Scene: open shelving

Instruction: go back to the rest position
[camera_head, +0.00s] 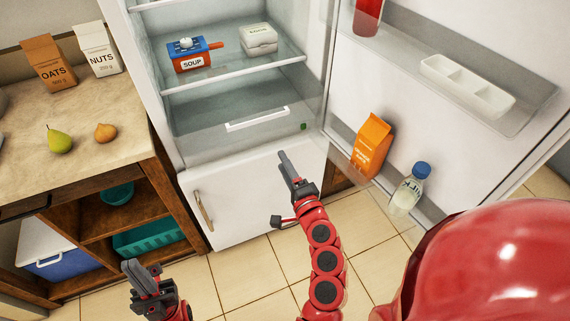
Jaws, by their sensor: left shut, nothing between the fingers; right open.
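My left gripper (133,268) is at the lower left, above the tiled floor and in front of the wooden counter. Its fingers are together and hold nothing. My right gripper (285,162) is in front of the open fridge (180,150), near the fridge's lower front, with the red arm reaching up from the bottom of the view. It is open, and I see nothing held in it. Its fingers are seen nearly edge-on, so the gap hardly shows.
The open fridge door (405,95) spans the right, holding an orange carton (372,145), a milk bottle (408,192) and a white tray (467,85). The wooden counter (85,130) is left. Floor between is clear.

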